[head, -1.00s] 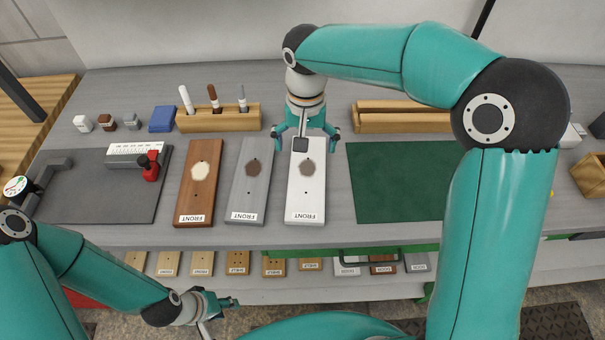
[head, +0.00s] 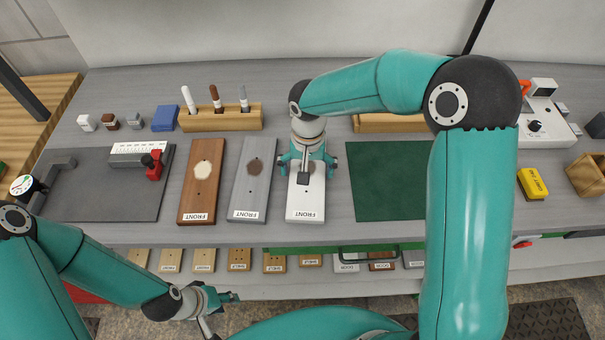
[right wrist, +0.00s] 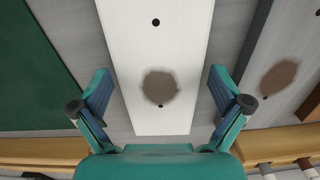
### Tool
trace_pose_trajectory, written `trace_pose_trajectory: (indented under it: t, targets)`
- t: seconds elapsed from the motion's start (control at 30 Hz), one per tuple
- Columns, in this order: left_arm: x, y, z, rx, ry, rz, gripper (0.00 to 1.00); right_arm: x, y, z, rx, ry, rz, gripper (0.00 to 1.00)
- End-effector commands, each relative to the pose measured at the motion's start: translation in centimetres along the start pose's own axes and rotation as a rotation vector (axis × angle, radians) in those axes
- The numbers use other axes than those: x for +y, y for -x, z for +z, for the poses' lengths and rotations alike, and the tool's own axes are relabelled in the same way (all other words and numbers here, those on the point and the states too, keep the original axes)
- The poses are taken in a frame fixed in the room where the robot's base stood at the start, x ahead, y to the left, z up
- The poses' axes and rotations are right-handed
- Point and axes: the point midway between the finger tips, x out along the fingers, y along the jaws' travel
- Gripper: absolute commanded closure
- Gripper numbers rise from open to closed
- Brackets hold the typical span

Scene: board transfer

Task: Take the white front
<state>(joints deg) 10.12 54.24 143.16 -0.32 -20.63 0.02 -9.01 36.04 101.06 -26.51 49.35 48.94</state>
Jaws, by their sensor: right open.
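The white front (head: 305,207) lies flat on the bench between the grey front (head: 252,180) and the green mat. In the right wrist view the white front (right wrist: 158,45) has a brown-grey patch and small dark holes. My right gripper (head: 307,168) is over the far half of the white front, fingers pointing down. In the right wrist view its open fingers (right wrist: 158,100) stand on either side of the board, with a gap to each edge. My left gripper (head: 232,298) is low at the front of the bench, away from the boards; its finger opening is too small to tell.
A brown front (head: 200,182) lies left of the grey one. A wooden pen holder (head: 220,118) stands behind them, and a green mat (head: 385,180) lies to the right. A dark mat (head: 95,195) with a red clamp (head: 153,165) is at left. Small boards fill the lower shelf.

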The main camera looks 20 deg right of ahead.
Motion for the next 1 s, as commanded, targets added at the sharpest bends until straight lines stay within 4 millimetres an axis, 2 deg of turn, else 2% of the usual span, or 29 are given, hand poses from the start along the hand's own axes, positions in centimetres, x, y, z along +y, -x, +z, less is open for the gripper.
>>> trace_pose_trajectory:
  t: [0.03, 0.3, 0.4, 0.77, 1.0]
  targets:
    - [0.0, 0.0, 0.0, 0.0, 0.0, 0.0, 0.6, 0.0, 0.0, 0.0, 0.0, 0.0, 0.0, 0.0]
    - [0.0, 0.0, 0.0, 0.0, 0.0, 0.0, 0.6, 0.0, 0.1, 0.0, 0.0, 0.001, 0.0, 0.45]
    - [0.0, 0.0, 0.0, 0.0, 0.0, 0.0, 0.6, -0.1, 0.1, 0.0, 0.001, 0.001, -0.001, 0.57]
    - [0.0, -0.1, 0.0, 0.0, 0.0, 0.0, 0.6, -0.1, 0.6, -0.1, 0.003, 0.002, -0.002, 0.58]
    - [-0.2, -0.5, 0.0, 0.0, 0.0, 0.0, 0.6, -0.2, 3.0, -0.1, 0.006, 0.001, -0.004, 0.58]
